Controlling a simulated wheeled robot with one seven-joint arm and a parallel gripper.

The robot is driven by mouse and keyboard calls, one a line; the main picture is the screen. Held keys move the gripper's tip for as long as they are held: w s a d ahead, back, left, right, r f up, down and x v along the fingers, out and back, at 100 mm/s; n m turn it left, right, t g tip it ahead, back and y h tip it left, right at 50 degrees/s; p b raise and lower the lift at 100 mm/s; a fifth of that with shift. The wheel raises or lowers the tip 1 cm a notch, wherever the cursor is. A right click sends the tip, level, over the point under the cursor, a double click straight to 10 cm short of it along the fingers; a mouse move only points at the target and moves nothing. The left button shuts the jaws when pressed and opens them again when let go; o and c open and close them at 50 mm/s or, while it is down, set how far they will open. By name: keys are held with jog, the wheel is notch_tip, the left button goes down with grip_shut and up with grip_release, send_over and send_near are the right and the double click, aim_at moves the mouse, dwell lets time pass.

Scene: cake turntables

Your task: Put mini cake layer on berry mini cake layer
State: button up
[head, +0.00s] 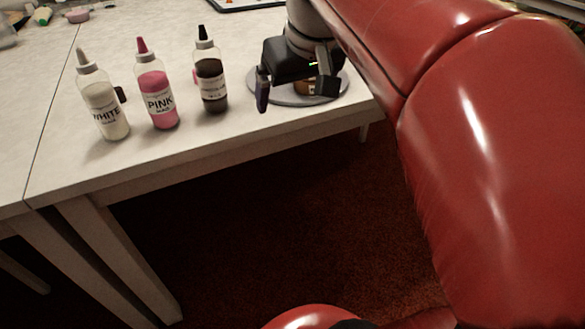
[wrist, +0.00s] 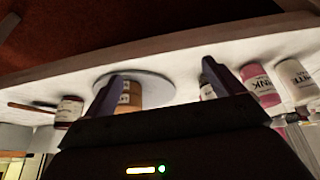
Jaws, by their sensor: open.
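My gripper (head: 294,97) is open over the grey round turntable (head: 290,101) near the table's front edge. In the wrist view its two purple fingers (wrist: 162,69) are spread wide. A small tan-brown cake piece (wrist: 131,96) stands on the turntable (wrist: 160,84), close beside the left finger, which partly covers it. Whether finger and cake touch cannot be told. In the head view only a small brown part of the cake (head: 302,87) shows behind the gripper. I cannot tell which layer this is, and no second layer is clearly seen.
White (head: 106,108), pink (head: 157,98) and chocolate-brown (head: 211,82) squeeze bottles stand left of the turntable. A tray (head: 240,4) lies at the back. The table's front edge is close.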

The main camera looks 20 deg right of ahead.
jog(key=s+a+f, duration=0.2)
jog(key=s+f, duration=0.4)
jog(key=f, duration=0.1)
jog(key=s+a+f, duration=0.3)
jog(key=s+f, duration=0.2)
jog(key=f, duration=0.3)
jog(key=shift+s+f+m+t, duration=0.2)
jog(key=shift+s+m+t, duration=0.1)
jog(key=shift+s+t, duration=0.1)
